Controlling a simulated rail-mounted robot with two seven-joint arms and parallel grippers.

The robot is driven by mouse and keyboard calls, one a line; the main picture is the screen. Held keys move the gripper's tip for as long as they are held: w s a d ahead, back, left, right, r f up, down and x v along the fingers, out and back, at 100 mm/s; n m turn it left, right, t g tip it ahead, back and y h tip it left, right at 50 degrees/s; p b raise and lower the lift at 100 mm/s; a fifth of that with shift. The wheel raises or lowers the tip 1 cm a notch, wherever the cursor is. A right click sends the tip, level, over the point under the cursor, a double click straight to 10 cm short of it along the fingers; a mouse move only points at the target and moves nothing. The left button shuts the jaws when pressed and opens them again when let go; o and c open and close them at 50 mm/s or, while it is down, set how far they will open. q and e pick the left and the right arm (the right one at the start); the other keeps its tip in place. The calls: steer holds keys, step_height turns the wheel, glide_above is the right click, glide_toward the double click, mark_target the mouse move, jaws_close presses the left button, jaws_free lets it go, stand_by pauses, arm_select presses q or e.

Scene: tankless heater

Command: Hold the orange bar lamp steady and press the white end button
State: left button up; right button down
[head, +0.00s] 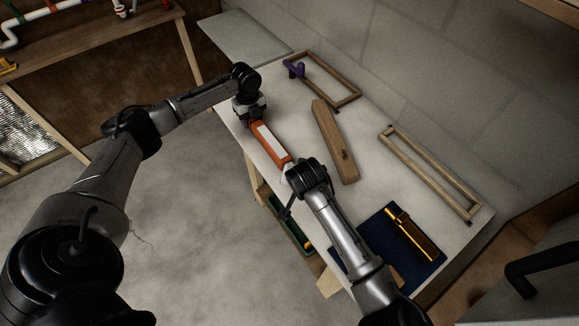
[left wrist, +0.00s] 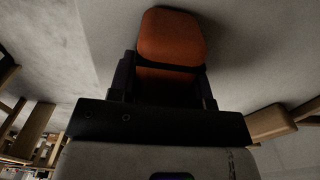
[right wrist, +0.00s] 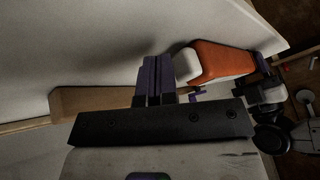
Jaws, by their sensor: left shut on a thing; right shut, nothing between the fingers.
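The orange bar lamp (head: 264,135) lies along the near left edge of the worktable, with a pale panel on its upper face. My left gripper (head: 256,116) is shut on its far end; the left wrist view shows the orange end (left wrist: 172,38) between the two fingers. The lamp's other end carries a white cap (right wrist: 187,65), seen in the right wrist view. My right gripper (right wrist: 155,75) is shut and empty, its fingertips right beside this white cap. I cannot tell whether they touch it. In the head view my right wrist partly hides that end.
A wooden block (head: 333,140) lies mid-table. Two wooden frames lie farther back, one (head: 432,172) at right and one (head: 340,85) with a purple object (head: 294,69). A green tray (head: 289,222) sits below the table edge.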

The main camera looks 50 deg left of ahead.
steer(key=shift+a, duration=0.1)
steer(key=shift+w+a, duration=0.1)
steer(key=shift+a, duration=0.45)
steer(key=shift+d, duration=0.6)
step_height(320, 180, up, 7)
stand_by(0.4)
stand_by(0.4)
arm_select(q)
steer(key=o, duration=1.2)
steer(key=shift+c, duration=0.2)
